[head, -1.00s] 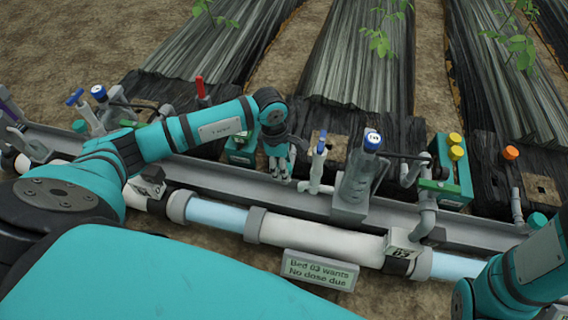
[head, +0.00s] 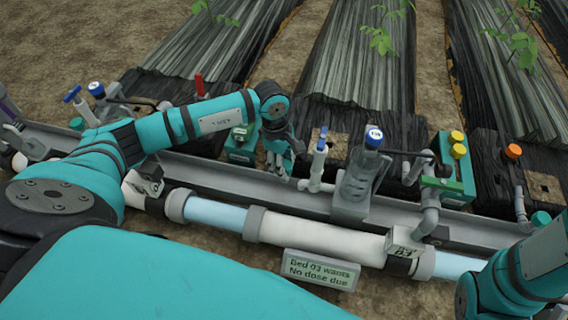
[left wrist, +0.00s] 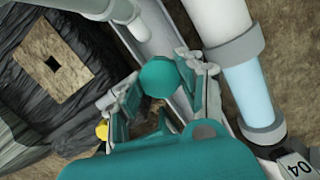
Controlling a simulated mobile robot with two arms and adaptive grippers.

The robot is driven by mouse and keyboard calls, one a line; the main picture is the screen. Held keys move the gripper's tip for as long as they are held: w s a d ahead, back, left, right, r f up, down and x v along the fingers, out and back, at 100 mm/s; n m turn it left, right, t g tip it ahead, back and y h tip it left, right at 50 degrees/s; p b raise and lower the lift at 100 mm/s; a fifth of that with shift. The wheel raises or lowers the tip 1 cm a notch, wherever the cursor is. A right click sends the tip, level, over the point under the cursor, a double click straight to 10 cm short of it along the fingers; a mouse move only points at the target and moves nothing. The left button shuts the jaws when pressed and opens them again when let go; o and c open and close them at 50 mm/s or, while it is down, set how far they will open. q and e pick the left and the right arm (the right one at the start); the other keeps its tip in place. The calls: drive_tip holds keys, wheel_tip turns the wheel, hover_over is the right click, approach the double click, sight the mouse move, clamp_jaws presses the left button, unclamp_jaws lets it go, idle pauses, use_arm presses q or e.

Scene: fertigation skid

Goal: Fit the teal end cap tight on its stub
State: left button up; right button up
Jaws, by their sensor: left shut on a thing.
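The teal end cap (left wrist: 160,77) shows as a round teal face between the fingertips in the left wrist view. My left gripper (left wrist: 165,82) is shut on it, with a grey-teal finger on each side. In the head view my left gripper (head: 280,166) points down over the grey rail, left of a blue-handled white valve. The cap cannot be made out there, and the fingers hide what lies beneath. I cannot tell which stub is its own, or whether the cap touches one. My right gripper is not in view; only part of that arm shows at lower right.
The grey rail (head: 225,180) runs behind a white and clear-blue pipe (head: 310,238). A blue-handled valve (head: 318,160) and a blue-topped grey fitting (head: 360,175) stand right of my left gripper. A green box (head: 240,145) is close at its left. A sign (head: 320,270) stands in front.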

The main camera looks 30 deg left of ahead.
use_arm(q)
drive_tip(key=shift+o, duration=0.2)
drive_tip(key=shift+f, duration=0.15)
drive_tip(key=c, duration=0.4)
drive_tip(key=shift+c, duration=0.6)
drive_tip(key=m+b, duration=0.1)
drive_tip(key=m, duration=0.1)
drive_tip(key=shift+f+m, duration=0.15)
drive_tip(key=shift+m, duration=0.15)
drive_tip(key=m+b, duration=0.1)
drive_tip(key=m, duration=0.1)
drive_tip(key=shift+m+g, duration=0.3)
drive_tip(key=shift+g, duration=0.1)
drive_tip(key=shift+s, duration=0.15)
